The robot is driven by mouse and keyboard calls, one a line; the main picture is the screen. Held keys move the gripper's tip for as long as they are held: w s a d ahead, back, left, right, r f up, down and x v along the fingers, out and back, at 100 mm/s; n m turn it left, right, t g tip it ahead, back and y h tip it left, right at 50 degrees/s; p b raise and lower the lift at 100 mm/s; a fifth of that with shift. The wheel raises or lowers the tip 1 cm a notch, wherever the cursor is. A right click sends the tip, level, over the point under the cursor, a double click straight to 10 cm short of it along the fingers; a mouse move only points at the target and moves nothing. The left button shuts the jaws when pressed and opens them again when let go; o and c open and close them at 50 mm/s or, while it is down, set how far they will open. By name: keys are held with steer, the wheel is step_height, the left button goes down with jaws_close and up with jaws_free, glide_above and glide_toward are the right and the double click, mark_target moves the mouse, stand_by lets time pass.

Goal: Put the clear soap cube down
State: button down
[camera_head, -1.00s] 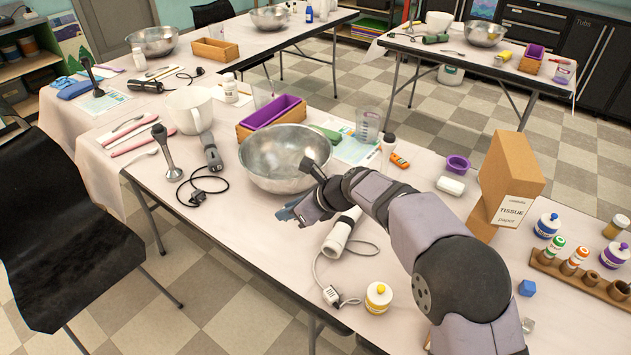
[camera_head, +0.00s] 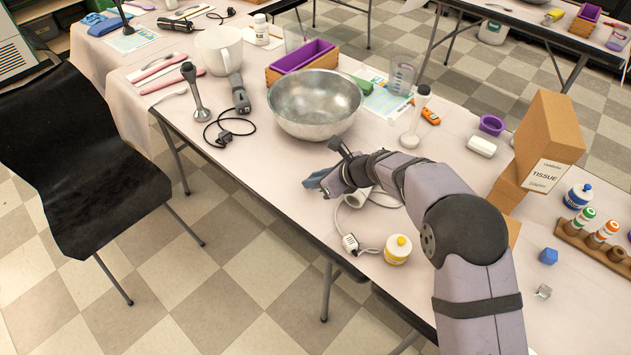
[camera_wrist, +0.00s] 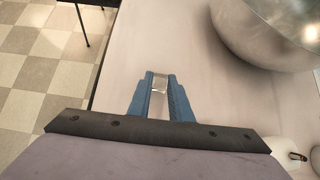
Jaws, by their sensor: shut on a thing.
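My gripper (camera_wrist: 159,85) has blue fingers shut on a small clear soap cube (camera_wrist: 159,83). The cube shows between the fingertips in the wrist view, with pale tabletop below it; its height above the table is hard to tell. In the head view my gripper (camera_head: 317,181) is near the table's front edge, on the near side of the metal bowl (camera_head: 316,104), and the held cube is not discernible there. Another small clear cube (camera_head: 543,291) lies on the table at the right, near a blue cube (camera_head: 548,256).
A white hand mixer (camera_head: 357,196) with its cord lies partly hidden behind my gripper. Stick blender (camera_head: 195,92) stands left of the bowl. Tissue box (camera_head: 548,140) stands at the right. Bare table (camera_wrist: 130,60) shows around the gripper.

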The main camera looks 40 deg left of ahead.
steer(key=shift+f, duration=0.45)
steer(key=shift+f, duration=0.2)
steer(key=c, duration=1.6)
jaws_free()
steer(key=shift+r, duration=0.15)
steer(key=shift+r, duration=0.15)
steer(key=v, duration=1.2)
steer(key=shift+b, duration=0.35)
